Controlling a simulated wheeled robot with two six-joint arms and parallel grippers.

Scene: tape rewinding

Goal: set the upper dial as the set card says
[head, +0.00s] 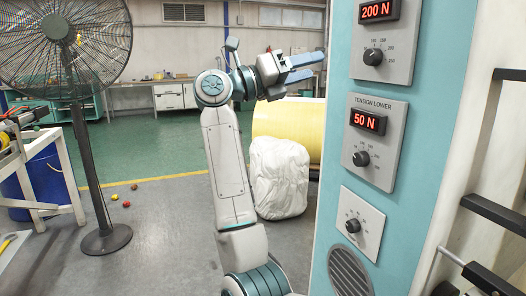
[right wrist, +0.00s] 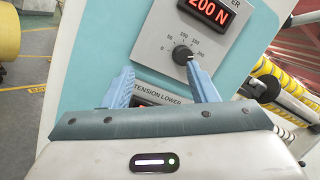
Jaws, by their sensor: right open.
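The upper dial (head: 373,57) is a black knob on a grey plate on the teal cabinet, under a red display (head: 377,10) reading 200 N. My right gripper (head: 318,66) is open and empty, left of the upper dial in the head view and apart from it. In the right wrist view the upper dial (right wrist: 182,54) shows beyond my open fingers, nearer the right finger. Its scale runs up to 200 or more; the knob's pointer is too small to read surely. My left gripper is in neither view. No readable set card shows.
A black rail (head: 490,213) is at the right. A fan (head: 57,27) and a yellow roll (head: 285,122) stand behind.

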